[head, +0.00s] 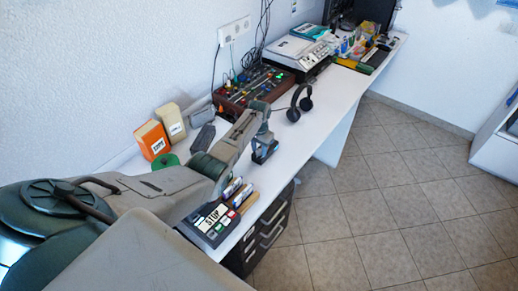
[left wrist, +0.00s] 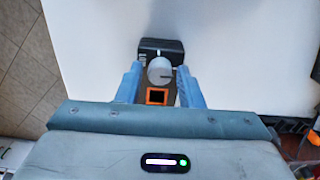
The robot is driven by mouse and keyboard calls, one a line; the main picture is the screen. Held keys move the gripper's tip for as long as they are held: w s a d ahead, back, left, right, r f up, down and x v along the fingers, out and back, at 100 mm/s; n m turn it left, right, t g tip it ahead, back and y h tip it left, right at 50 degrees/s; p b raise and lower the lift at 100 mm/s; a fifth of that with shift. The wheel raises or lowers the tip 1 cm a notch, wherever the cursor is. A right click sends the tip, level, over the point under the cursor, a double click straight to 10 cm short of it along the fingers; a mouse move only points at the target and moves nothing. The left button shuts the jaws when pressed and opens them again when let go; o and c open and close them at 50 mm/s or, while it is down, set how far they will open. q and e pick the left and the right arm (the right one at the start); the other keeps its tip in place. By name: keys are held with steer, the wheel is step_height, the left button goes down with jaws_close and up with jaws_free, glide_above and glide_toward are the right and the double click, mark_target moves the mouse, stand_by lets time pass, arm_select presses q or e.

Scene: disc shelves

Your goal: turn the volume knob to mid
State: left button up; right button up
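The volume knob (left wrist: 160,70) is a grey round knob with a dark mark that points to the right in the left wrist view. It sits on a small black box (left wrist: 161,46) with white lettering on the white desk. My left gripper (head: 264,152) is above the desk's front part in the head view. In the left wrist view its blue fingers (left wrist: 159,74) stand on either side of the knob, open, with a visible gap on each side. In the head view the gripper hides most of the box and knob. My right gripper is in neither view.
A panel marked STOP (head: 213,222) lies near the desk's front edge. Headphones (head: 299,103) and a mixer board (head: 255,90) are farther along the desk. An orange box (head: 152,140) stands near the wall. The desk (head: 335,95) is clear right of the headphones.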

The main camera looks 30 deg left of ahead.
mark_target(259, 151)
arm_select(q)
steer(key=shift+o, duration=0.8)
step_height(259, 151, up, 11)
steer(key=b, duration=0.1)
steer(key=shift+f, duration=0.15)
